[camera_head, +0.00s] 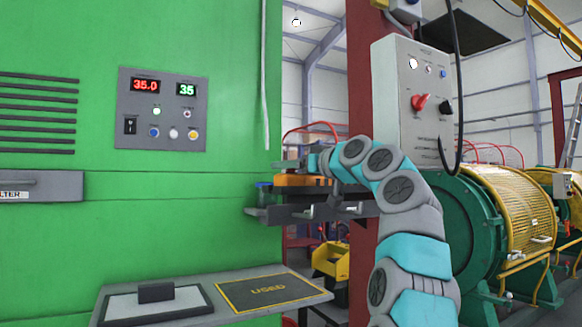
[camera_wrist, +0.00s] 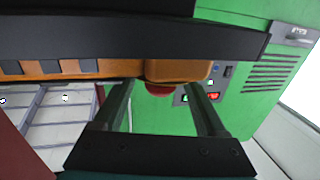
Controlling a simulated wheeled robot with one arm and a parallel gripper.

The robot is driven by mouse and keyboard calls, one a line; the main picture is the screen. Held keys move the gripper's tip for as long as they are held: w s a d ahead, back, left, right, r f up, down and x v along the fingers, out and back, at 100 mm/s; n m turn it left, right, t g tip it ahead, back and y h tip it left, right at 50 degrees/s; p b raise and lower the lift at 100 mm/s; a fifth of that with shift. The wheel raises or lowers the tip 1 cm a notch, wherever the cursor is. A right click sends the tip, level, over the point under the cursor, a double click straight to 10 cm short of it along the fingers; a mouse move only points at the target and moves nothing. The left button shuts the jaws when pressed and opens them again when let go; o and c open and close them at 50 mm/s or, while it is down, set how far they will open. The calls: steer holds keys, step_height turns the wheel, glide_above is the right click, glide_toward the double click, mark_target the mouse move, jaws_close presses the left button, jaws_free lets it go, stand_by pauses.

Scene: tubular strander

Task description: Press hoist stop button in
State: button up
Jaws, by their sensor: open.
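An orange hoist pendant (camera_head: 303,181) lies on a dark shelf bracket beside the green cabinet in the head view. In the wrist view the pendant (camera_wrist: 180,70) runs across the upper part, with dark keys along its left portion. A red button (camera_wrist: 160,90), apparently the stop button, sticks out from the pendant's end block. My gripper (camera_wrist: 161,86) is open and empty, with one finger on each side of the red button in that picture. Contact cannot be told. In the head view my gripper (camera_head: 290,163) is small, at the pendant, and partly hidden by my arm.
The dark shelf bracket (camera_head: 270,215) borders the pendant. The green cabinet (camera_head: 200,35) carries a display panel (camera_head: 162,108). A lower shelf (camera_head: 215,290) has a square marked "USED". A red post (camera_head: 361,240) and grey control box (camera_head: 388,75) stand near my arm.

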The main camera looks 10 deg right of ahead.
steer(key=shift+s, duration=0.1)
steer(key=b+v, duration=0.3)
steer(key=v, duration=0.4)
steer(key=shift+s+d, duration=0.2)
steer(key=shift+s, duration=0.05)
stand_by(0.4)
